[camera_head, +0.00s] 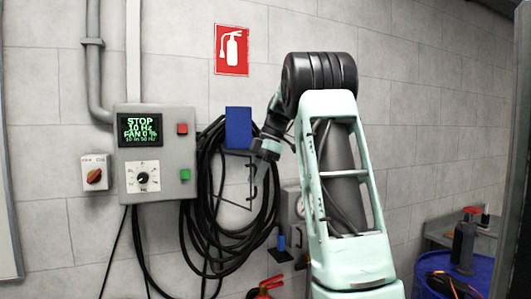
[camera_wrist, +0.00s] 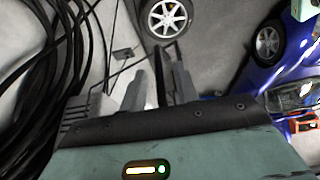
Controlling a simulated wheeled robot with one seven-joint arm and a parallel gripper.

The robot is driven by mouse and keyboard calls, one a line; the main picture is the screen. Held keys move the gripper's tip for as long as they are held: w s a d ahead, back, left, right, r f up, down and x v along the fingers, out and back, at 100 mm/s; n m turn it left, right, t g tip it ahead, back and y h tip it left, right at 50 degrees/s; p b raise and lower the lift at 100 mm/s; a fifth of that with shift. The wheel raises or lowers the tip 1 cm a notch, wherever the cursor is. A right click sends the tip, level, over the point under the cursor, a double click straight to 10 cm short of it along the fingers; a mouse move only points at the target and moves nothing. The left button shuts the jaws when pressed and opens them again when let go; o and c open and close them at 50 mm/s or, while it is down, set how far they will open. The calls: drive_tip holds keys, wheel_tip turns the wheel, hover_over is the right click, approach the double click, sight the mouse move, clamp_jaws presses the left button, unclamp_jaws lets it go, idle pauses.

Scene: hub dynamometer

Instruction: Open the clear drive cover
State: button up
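My gripper (camera_head: 259,183) hangs in front of the coiled black cables on the wall, right of the grey control box. In the wrist view its two grey fingers (camera_wrist: 160,78) stand apart, with a dark upright bar showing in the gap. I cannot tell whether the fingers touch this bar. A thin black frame (camera_head: 235,203) lies beside and partly behind my gripper, below a blue panel (camera_head: 238,127). It may be the edge of the clear drive cover, but no clear pane can be made out. Thin dark lines and a small dark block (camera_wrist: 122,54) show left of the fingers in the wrist view.
The control box (camera_head: 155,153) shows STOP, 10 Hz and FAN 0 %, with a dial and red and green buttons. Black cables (camera_head: 205,200) hang close to my gripper. A blue car (camera_wrist: 262,75) shows in the wrist view.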

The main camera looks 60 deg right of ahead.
drive_tip(key=p+v, duration=0.3)
drive_tip(key=v, duration=1.3)
drive_tip(key=shift+r, duration=0.25)
